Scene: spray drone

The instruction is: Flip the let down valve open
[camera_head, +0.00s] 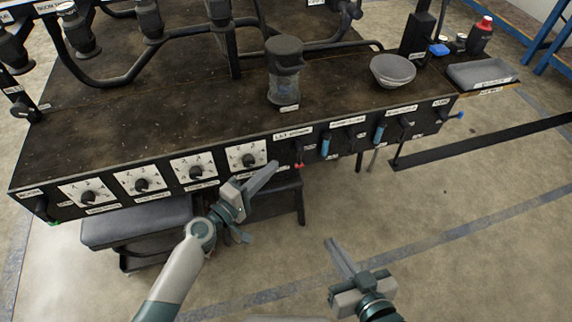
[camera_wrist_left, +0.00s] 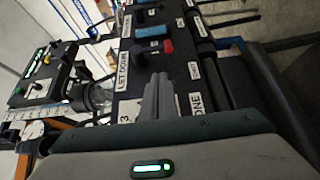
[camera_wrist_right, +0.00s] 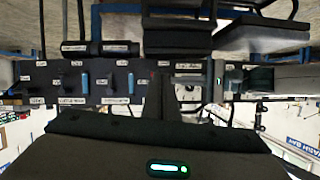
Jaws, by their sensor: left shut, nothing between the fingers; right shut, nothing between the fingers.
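The let down valve (camera_head: 298,153) is on the front panel of the bench, under a white "LET DOWN" label (camera_head: 293,131). It has a dark body, and a red part shows at its lower end. In the left wrist view the valve's red part (camera_wrist_left: 168,46) lies just beyond my fingertips. My left gripper (camera_head: 272,169) is shut and empty, a little left of the valve and apart from it. It also shows in the left wrist view (camera_wrist_left: 160,82). My right gripper (camera_head: 331,243) is shut and empty, low over the floor in front of the bench.
Blue-handled valves (camera_head: 325,147) sit right of the let down valve. Several numbered dials (camera_head: 248,160) are to its left. A clear jar (camera_head: 285,85) and a grey bowl (camera_head: 393,70) are on the bench top. The floor in front is free.

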